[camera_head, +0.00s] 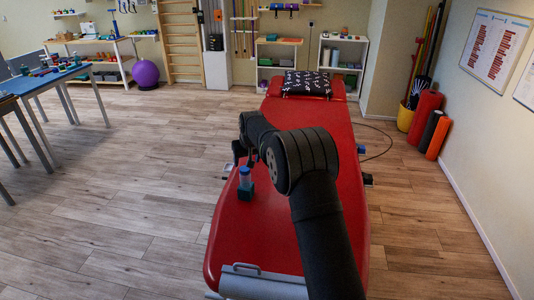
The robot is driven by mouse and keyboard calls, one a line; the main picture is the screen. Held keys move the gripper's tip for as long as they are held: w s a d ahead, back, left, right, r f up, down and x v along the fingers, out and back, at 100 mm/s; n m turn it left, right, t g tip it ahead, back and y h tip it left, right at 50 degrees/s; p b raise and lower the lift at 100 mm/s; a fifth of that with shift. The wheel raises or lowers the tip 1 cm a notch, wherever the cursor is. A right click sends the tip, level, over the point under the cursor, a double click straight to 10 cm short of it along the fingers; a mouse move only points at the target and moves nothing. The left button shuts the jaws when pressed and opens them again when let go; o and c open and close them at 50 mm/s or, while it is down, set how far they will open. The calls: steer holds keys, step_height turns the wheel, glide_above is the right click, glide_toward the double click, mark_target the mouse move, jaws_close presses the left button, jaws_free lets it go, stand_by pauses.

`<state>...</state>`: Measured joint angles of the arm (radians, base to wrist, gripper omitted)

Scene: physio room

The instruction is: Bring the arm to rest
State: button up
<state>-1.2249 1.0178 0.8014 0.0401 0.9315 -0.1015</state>
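My arm reaches in from the bottom right over the red treatment table (240,245), bent at a thick black joint. My gripper (238,160) is at the far end of the arm, small and dark, near the left side of the table. Its fingers are too small and too covered by the arm to tell whether they are open. A small clear bottle with a blue cap (244,176) stands on a dark blue-green block (245,193) on the table, just in front of the gripper in the picture. I cannot tell whether they touch.
A black patterned pillow (306,83) lies at the table's far end. A blue table (45,78) with small items stands at left. A purple ball (145,75), shelves and a yellow bucket (405,117) with rolls line the walls. The wooden floor at left is clear.

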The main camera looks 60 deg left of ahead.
mark_target(247, 169)
steer(key=x, duration=1.2)
steer(key=shift+f, duration=0.1)
steer(key=v, duration=1.2)
steer(key=x, duration=1.2)
steer(key=shift+f, duration=0.1)
steer(key=r, duration=0.5)
steer(key=shift+w+d, duration=0.25)
steer(key=shift+d, duration=0.05)
steer(key=shift+w+d, duration=0.1)
